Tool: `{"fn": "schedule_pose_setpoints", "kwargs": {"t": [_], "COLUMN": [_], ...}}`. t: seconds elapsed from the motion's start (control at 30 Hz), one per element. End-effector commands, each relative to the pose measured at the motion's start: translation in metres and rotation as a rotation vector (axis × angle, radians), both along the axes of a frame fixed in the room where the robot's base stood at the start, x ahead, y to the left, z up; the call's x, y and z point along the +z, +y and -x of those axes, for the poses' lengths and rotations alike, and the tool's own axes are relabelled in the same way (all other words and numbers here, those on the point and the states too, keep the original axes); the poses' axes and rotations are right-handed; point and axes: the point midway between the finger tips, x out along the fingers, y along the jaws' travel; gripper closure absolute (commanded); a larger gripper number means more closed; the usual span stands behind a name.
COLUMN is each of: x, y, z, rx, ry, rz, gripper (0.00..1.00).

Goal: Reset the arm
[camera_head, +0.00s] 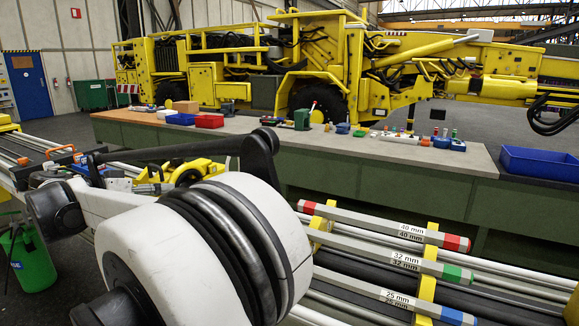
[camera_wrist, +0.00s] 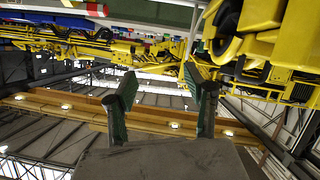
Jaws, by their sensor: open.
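My arm (camera_head: 205,255) fills the lower left of the head view, with white links and dark joints. It is bent in front of the workbench. My gripper (camera_wrist: 162,76) shows in the wrist view, with two dark green fingers spread wide apart. It is open, and nothing is between the fingers. I cannot make out the gripper in the head view. The wrist view is upside down, with roof beams in its lower part and the yellow machine (camera_wrist: 262,40) at the top right. The fingers appear clear of any object.
A long green workbench (camera_head: 390,190) holds a blue bin (camera_head: 540,163), a red bin (camera_head: 209,121) and small parts. Labelled bars (camera_head: 385,226) lie on a yellow rack at the lower right. The yellow machine (camera_head: 330,60) stands behind the bench. A green cylinder (camera_head: 30,262) stands left.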

Motion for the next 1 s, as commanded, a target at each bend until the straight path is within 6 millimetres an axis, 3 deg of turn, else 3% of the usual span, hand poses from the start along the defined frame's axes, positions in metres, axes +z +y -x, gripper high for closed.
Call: {"fn": "schedule_pose_setpoints", "kwargs": {"t": [0.03,0.2,0.47,0.77,1.0], "x": [0.006,0.018,0.029,0.027,0.016], "y": [-0.025,-0.099,-0.21,-0.325,-0.402], "z": [-0.006,-0.016,-0.008,0.032,0.083], "rx": [-0.006,0.002,0.028,0.079,0.132], "ry": [0.035,0.157,0.323,0.471,0.552], "rz": [0.001,-0.002,-0.03,-0.094,-0.161], "gripper": [0.52,0.52,0.52,0.52,0.52]}}
